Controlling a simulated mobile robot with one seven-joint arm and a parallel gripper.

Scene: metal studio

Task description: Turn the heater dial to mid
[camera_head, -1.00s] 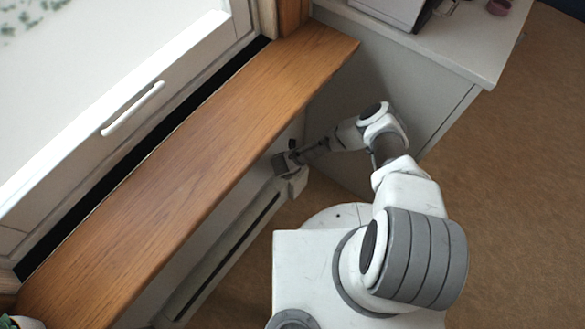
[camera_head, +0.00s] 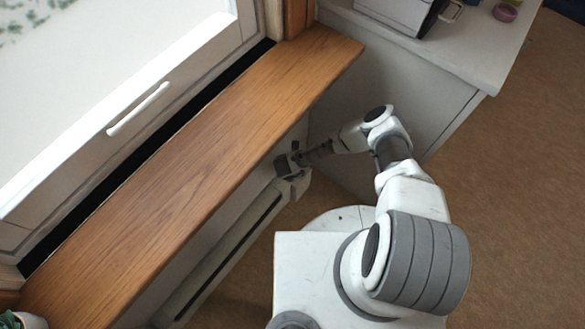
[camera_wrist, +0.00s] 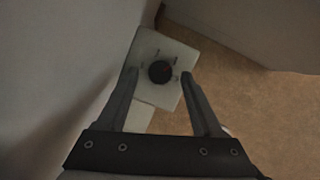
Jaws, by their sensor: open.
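The heater dial (camera_wrist: 160,72) is a dark round knob on a pale square end panel (camera_wrist: 149,95) with small marks around it. My gripper (camera_wrist: 158,74) is open in the wrist view, one finger to the left of the dial and one to the right. I cannot tell whether either finger touches it. In the head view my gripper (camera_head: 288,157) is at the far end of the heater (camera_head: 225,250), below the wooden sill. The dial itself is hidden there. Its pointer direction is too dark to read.
The wooden sill (camera_head: 190,160) runs above the heater, beside the window (camera_head: 100,90). A grey-white cabinet (camera_head: 395,90) stands close to my forearm. The brown floor (camera_head: 510,200) is clear at the right.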

